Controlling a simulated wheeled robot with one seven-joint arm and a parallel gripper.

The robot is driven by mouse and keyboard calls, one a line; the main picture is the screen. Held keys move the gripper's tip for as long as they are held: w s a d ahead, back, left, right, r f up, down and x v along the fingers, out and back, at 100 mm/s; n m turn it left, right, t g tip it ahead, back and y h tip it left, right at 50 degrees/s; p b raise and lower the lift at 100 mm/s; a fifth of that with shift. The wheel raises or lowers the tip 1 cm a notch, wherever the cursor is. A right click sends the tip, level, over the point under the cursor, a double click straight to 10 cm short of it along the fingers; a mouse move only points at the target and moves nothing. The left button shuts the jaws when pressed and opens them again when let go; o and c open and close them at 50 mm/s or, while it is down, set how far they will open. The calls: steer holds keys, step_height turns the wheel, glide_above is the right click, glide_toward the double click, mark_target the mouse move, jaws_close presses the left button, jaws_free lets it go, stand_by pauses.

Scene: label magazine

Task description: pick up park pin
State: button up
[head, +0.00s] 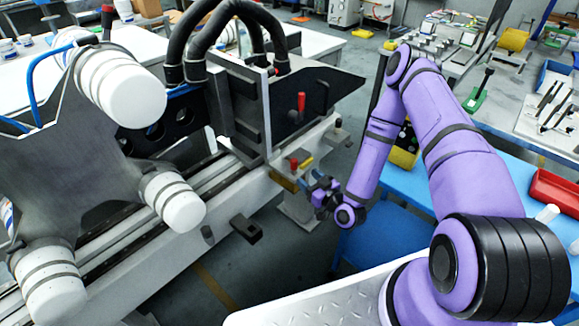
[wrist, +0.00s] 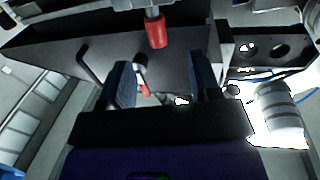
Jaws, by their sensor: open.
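A short red pin (head: 293,163) stands upright on a grey bracket at the end of the rail in the head view. A red cylinder on a metal stem, probably the same pin, is large at the top of the wrist view (wrist: 156,32). A second red handle (head: 301,101) is on the dark carriage; a smaller red piece (wrist: 145,90) shows between my fingers in the wrist view, farther off. Which red piece is the park pin is not marked. My gripper (head: 316,182) is open and empty, just right of and below the bracket pin, apparently apart from it.
A yellow bar (head: 306,163) lies beside the bracket pin. A dark block (head: 246,229) juts from the rail's front. A blue table with a red tray (head: 555,192) is at right.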

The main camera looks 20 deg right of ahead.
mark_target(295, 166)
steer(key=x, duration=0.4)
steer(key=shift+w+a, duration=0.15)
steer(key=shift+w, duration=0.15)
steer(key=shift+d+x, duration=0.1)
steer(key=shift+x, duration=1.4)
steer(key=shift+d+x, duration=0.15)
steer(key=shift+x, duration=1.35)
steer(key=shift+w+r, duration=0.1)
steer(key=c, duration=1)
step_height(295, 166, up, 10)
steer(key=shift+f, duration=0.1)
